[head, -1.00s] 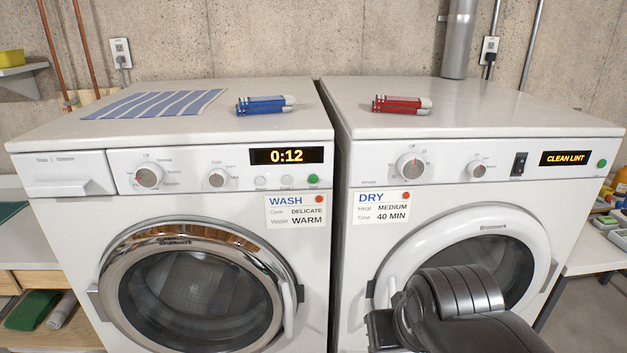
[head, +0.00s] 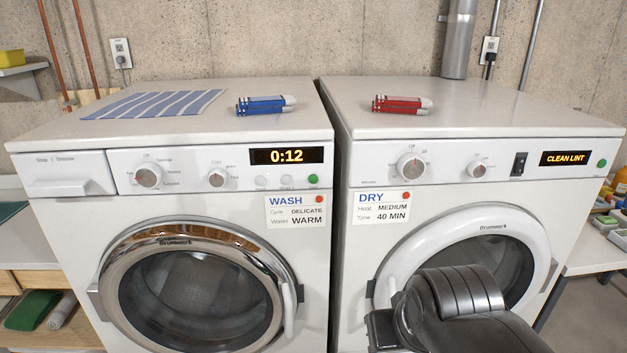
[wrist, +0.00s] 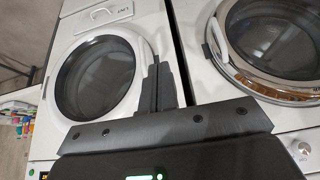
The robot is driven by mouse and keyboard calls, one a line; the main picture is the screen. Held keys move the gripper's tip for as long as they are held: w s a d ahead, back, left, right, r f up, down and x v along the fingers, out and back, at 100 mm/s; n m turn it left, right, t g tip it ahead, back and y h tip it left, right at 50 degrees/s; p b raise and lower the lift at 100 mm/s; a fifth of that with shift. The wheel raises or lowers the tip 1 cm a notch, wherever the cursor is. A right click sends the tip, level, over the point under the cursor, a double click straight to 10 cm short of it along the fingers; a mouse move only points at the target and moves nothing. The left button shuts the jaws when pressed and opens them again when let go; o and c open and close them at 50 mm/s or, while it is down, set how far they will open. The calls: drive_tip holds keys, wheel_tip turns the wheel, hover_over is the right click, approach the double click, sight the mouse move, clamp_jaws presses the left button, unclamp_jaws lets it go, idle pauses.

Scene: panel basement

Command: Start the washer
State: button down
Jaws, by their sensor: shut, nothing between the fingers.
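The washer (head: 60,215) is the left machine in the head view; its chrome-ringed round door (head: 113,258) looks shut. Its panel has a large left dial (head: 148,176), a smaller dial (head: 217,177), a green button (head: 313,180) at the right end and a display (head: 286,156) reading 0:12. A WASH card (head: 296,211) below the panel says DELICATE and WARM. My gripper (wrist: 161,72) is shut and empty in the wrist view, in front of the machines; its fingers appear between the dryer door at left and the washer door at right. The head view hides the fingers.
The dryer (head: 350,260) stands at right, its display (head: 566,158) reading CLEAN LINT. A DRY card (head: 381,207) is on it. A striped blue cloth (head: 150,103), a blue bundle (head: 265,105) and a red bundle (head: 401,104) lie on top. My arm covers part of the dryer door.

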sight(313, 179)
drive_tip(key=w+a+r+m+t+y, duration=0.1)
drive_tip(key=w+a+r+m, duration=0.3)
drive_tip(key=w, duration=0.4)
drive_tip(key=w+a+r+m+t+y, duration=0.2)
drive_tip(key=w+a+r+m, duration=0.3)
drive_tip(key=w+r+m, duration=0.2)
drive_tip(key=shift+w+a+r+y, duration=0.25)
drive_tip(key=shift+w+r+y, duration=0.15)
drive_tip(key=shift+w+r, duration=0.35)
drive_tip(key=shift+w, duration=0.15)
drive_tip(key=shift+w, duration=4.25)
drive_tip(key=shift+w, duration=0.1)
drive_tip(key=shift+w, duration=0.35)
